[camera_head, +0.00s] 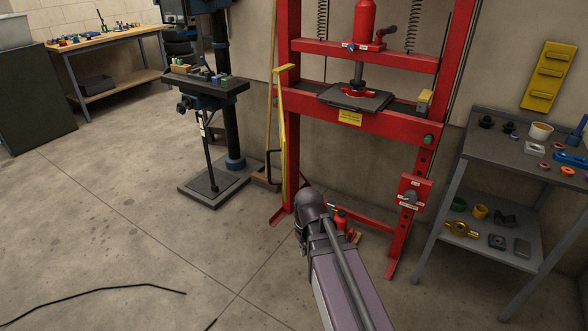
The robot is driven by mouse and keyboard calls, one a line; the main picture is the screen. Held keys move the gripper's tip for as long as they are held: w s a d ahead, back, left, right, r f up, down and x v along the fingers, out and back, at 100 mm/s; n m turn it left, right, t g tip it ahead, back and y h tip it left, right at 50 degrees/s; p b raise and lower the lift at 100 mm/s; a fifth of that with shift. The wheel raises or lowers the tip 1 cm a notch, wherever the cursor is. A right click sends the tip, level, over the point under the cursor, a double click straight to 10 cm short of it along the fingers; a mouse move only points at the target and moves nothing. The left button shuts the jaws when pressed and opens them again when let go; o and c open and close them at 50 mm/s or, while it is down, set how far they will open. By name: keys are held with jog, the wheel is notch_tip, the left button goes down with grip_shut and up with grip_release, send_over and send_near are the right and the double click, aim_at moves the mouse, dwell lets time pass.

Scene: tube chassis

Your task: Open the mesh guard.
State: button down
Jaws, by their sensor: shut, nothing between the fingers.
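The mesh guard (281,130) is a yellow frame at the left upright of the red shop press (292,95). I see it nearly edge-on, so its mesh does not show clearly. It stands swung out from the press, and the opening over the press bed (355,97) is uncovered. A dark handle (268,168) shows at the guard's lower left. My arm reaches up from the bottom of the view and ends in a dark rounded joint below and right of the guard. My gripper is hidden beyond that joint, so its place relative to the guard does not show.
A drill press (207,90) stands left of the guard on a base plate (215,183). A grey bench (530,150) with small parts stands at right. A black cable (100,292) lies on the floor at lower left. The floor left of my arm is mostly clear.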

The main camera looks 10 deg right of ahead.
jog(key=w+d+r+n+t+y, duration=0.1)
jog(key=w+d+r+n+y, duration=0.5)
jog(key=w+d+r+y, duration=0.1)
jog(key=w+d+r+n+t+y, duration=0.1)
jog(key=w+d+r+n+y, duration=0.6)
jog(key=r+y, duration=0.3)
jog(key=shift+r+n+t, duration=0.3)
jog(key=shift+r+t, duration=0.1)
jog(key=shift+r, duration=0.55)
jog(key=w+a, duration=0.1)
jog(key=a, duration=1.2)
jog(key=shift+w+a, duration=0.4)
jog(key=shift+a, duration=0.1)
